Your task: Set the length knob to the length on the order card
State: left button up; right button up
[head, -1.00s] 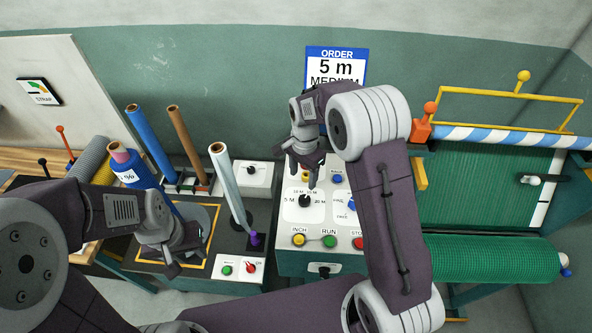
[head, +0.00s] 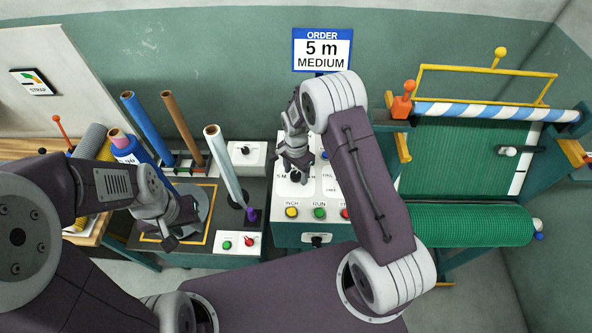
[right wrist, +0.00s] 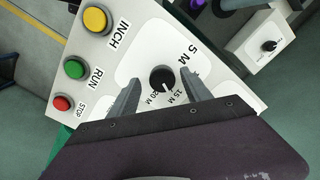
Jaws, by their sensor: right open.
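The order card (head: 322,50) on the wall reads 5 m, MEDIUM. The black length knob (right wrist: 162,77) sits on a white dial plate with 5 M, 15 M and 20 M marks in the right wrist view. Its pale pointer mark appears to face the 15 M and 20 M side, away from 5 M. My right gripper (right wrist: 159,80) is open, with a finger on each side of the knob in the picture; I cannot tell whether they touch it. In the head view the right gripper (head: 294,166) partly covers the dial. My left gripper (head: 178,224) hangs over the left bench.
Yellow INCH (right wrist: 95,19), green RUN (right wrist: 75,69) and red STOP (right wrist: 62,102) buttons line the panel beside the dial. Upright rolls, including a white one (head: 224,160), stand left of the panel. A green netting roll (head: 470,226) is at the right.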

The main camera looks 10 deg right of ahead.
jog(key=shift+w+f, duration=0.1)
jog(key=shift+w, duration=0.15)
grip_shut()
jog(key=shift+n, duration=0.3)
jog(key=n+b, duration=0.1)
jog(key=n, duration=0.2)
jog(key=shift+w+n+b, duration=0.1)
jog(key=shift+n+b, duration=0.3)
jog(key=n+b, duration=0.1)
jog(key=n, duration=0.4)
jog(key=n+b, duration=0.1)
jog(key=n, duration=0.4)
jog(key=shift+n, duration=0.4)
jog(key=shift+r+n+b, duration=0.2)
jog(key=shift+n+b, duration=0.25)
jog(key=shift+n, duration=1.85)
